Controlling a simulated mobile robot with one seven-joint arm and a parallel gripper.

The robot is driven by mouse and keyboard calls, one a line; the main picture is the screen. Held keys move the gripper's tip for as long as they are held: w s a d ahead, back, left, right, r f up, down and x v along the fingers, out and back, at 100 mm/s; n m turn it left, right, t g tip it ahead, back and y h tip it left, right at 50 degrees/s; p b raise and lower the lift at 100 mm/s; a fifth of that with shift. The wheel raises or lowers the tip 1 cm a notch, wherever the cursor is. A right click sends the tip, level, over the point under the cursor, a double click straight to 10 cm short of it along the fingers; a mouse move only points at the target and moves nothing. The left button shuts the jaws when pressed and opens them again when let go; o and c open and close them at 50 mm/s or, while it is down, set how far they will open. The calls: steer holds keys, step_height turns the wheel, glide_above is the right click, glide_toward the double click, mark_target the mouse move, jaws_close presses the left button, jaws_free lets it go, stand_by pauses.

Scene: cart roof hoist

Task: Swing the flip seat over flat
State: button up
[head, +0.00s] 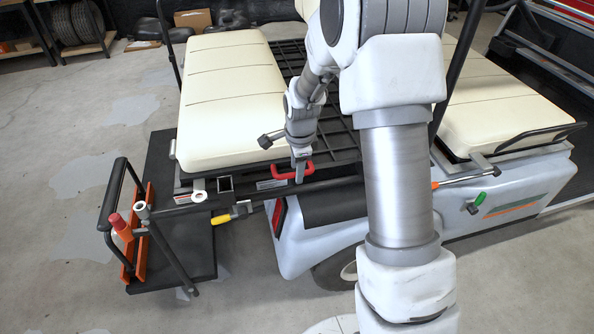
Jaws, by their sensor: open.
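The flip seat's cream cushion (228,105) lies at the cart's rear, left of centre, with its padded side up. A black slatted panel (335,125) lies beside it to the right, partly hidden behind my arm. A red handle (280,176) sits at the near edge of that panel. My gripper (299,176) points down at the red handle. A grey finger overlaps the handle in the picture. The gripper is open; I cannot tell whether it touches the handle or has it between the fingers.
A yellow-gripped lever (222,219) sits under the seat's near edge. A black footplate (172,250) with a black grab bar (112,195) and red-topped pin (118,222) stands at left. The front seat (490,105) and a green handle (480,198) are at right. Floor at far left is clear.

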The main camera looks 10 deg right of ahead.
steer(key=shift+f, duration=0.1)
jaws_close()
stand_by(1.4)
